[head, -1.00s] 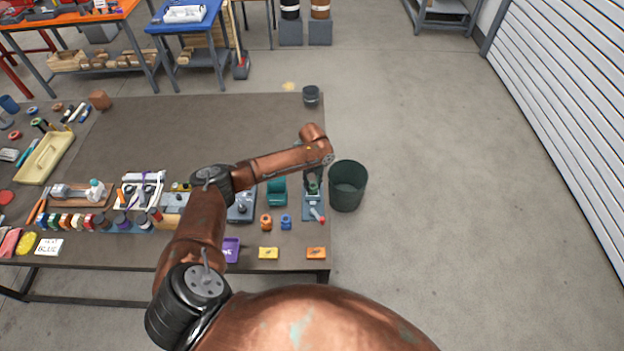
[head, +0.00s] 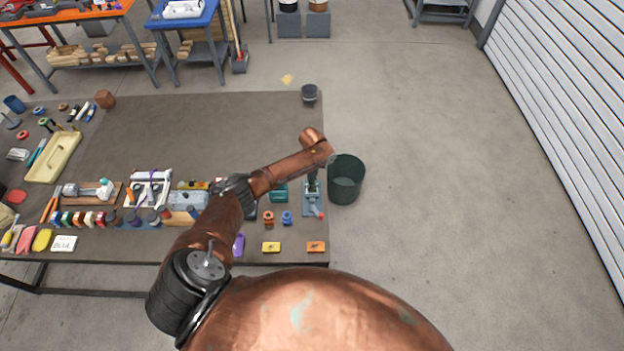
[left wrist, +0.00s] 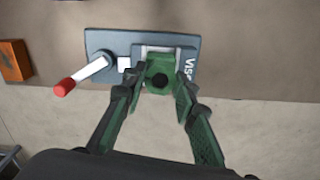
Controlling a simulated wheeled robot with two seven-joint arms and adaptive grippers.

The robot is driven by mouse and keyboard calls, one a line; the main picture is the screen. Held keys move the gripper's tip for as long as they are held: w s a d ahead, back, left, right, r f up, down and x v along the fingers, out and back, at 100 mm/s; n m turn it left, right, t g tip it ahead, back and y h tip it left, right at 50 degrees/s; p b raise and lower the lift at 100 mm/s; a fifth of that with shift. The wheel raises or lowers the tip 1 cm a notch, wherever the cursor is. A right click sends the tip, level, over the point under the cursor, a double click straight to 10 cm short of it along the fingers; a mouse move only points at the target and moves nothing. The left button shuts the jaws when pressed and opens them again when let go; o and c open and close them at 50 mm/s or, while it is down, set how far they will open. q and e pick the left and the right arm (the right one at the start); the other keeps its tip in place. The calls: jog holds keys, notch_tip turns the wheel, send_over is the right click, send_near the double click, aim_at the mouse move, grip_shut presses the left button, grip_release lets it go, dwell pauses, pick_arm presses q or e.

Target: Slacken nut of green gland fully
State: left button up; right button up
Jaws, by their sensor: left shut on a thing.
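The green gland's nut (left wrist: 158,81), with a dark round centre, stands on a blue-grey base plate (left wrist: 102,40) near the table's right edge. In the left wrist view my left gripper (left wrist: 161,84) has one green finger on each side of the nut and is shut on it. In the head view the left gripper (head: 313,183) points down over the same plate (head: 310,208), and my wrist partly hides the gland. Thread and nut height cannot be told. My right gripper is not in view.
A white lever with a red grip (left wrist: 65,87) sticks out beside the gland. A dark green bin (head: 346,190) stands just right of it. Orange (head: 268,217) and blue (head: 287,217) fittings and a teal block (head: 280,194) lie to the left.

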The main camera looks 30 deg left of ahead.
pick_arm(q)
jog(key=shift+n+p, duration=0.4)
jog(key=shift+n, duration=0.7)
jog(key=shift+a, duration=0.1)
jog(key=o, duration=1.2)
jog(key=shift+c, duration=0.2)
notch_tip(320, 180, up, 12)
